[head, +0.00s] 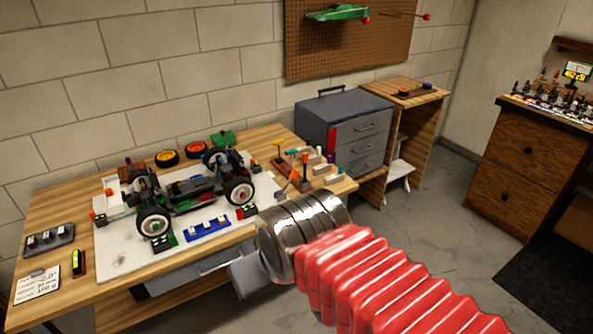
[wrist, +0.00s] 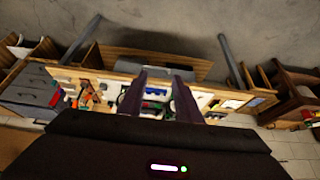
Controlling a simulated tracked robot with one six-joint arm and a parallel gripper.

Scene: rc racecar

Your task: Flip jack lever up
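The RC car (head: 190,190) stands on a white mat (head: 118,262) on the wooden workbench, with black wheels and a dark chassis. Small green-and-red blocks, possibly jacks, sit by its wheels: one at the near left wheel (head: 163,243) and one by the near right wheel (head: 246,211). I cannot make out which part is a lever or how it is set. In the wrist view my gripper (wrist: 160,74) shows two dark fingers with a gap between them, above and apart from the bench.
A blue tray (head: 207,229) lies before the car. An upright tool rack (head: 293,172) stands at the bench's right end. A grey drawer cabinet (head: 345,130) is behind it. A dark tray (head: 48,238) is at the left. The floor (head: 430,210) to the right is clear.

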